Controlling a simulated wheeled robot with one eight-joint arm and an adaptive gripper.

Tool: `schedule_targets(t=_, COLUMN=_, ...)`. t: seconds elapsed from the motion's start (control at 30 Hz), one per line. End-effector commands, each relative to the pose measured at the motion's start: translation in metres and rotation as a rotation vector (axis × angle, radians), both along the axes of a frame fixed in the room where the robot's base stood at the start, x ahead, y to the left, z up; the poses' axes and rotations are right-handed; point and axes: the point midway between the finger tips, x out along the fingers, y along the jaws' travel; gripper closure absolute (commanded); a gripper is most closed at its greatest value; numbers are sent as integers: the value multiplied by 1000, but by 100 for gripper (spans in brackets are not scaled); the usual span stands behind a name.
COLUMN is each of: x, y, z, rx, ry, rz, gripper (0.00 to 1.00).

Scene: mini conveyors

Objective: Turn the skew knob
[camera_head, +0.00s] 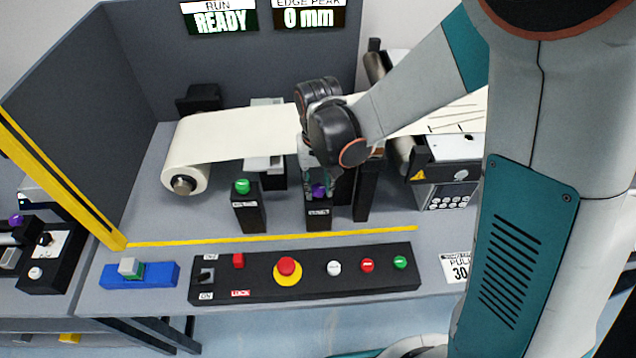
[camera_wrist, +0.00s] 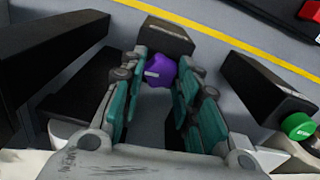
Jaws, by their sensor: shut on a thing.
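The skew knob is a purple knob (camera_head: 319,191) on top of a black post (camera_head: 318,216) in the middle of the conveyor station. In the wrist view the purple knob (camera_wrist: 160,71) has a pale mark on its face and sits between my fingertips. My gripper (camera_wrist: 158,78) comes down from above and is shut on the knob, with a finger on each side. In the head view my gripper (camera_head: 318,180) is partly hidden by my wrist. The label on the post is too small to read.
A green knob (camera_head: 242,186) stands on a black post to the left. A white web (camera_head: 230,135) runs behind my gripper from a roll. In front lie a yellow line (camera_head: 270,238) and a black button panel (camera_head: 305,275). Displays (camera_head: 219,20) read READY and 0 mm.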

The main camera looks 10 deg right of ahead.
Motion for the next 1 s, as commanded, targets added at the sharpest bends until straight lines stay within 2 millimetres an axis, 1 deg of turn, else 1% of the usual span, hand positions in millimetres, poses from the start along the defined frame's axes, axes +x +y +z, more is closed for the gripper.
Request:
schedule_targets(t=0.4, x=0, y=0, z=0, rx=0, ry=0, rz=-7, gripper=94)
schedule_targets(t=0.43, x=0, y=0, z=0, rx=0, ry=0, rz=-7, gripper=66)
schedule_targets(t=0.47, x=0, y=0, z=0, rx=0, ry=0, rz=-7, gripper=59)
schedule_targets(t=0.5, x=0, y=0, z=0, rx=0, ry=0, rz=-7, gripper=50)
schedule_targets(t=0.87, x=0, y=0, z=1, rx=0, ry=0, rz=-7, gripper=50)
schedule_targets(t=1.0, x=0, y=0, z=13, rx=0, ry=0, rz=-6, gripper=50)
